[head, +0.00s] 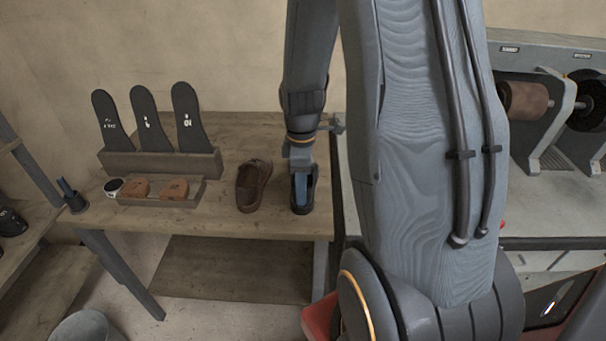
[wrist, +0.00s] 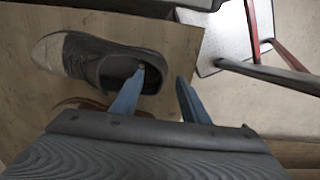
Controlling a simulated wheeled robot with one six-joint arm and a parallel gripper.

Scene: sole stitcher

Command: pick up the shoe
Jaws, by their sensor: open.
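A dark shoe (head: 310,190) stands near the right edge of the wooden table, partly hidden behind my gripper (head: 300,188) in the head view. In the wrist view this shoe (wrist: 98,62) is dark grey with a pale toe pointing left. My gripper (wrist: 160,98) is open there, with blue fingers. One finger overlaps the shoe's heel opening and the other is beyond the heel, to its right. I cannot tell whether either finger touches the shoe. A brown shoe (head: 253,186) stands just left of the dark one.
The wooden table (head: 225,222) also holds a rack of upright black soles (head: 150,120) and a shallow tray (head: 190,200) with orange-brown blocks. A machine with rollers (head: 525,100) stands at the right. A bucket (head: 85,327) is on the floor at lower left.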

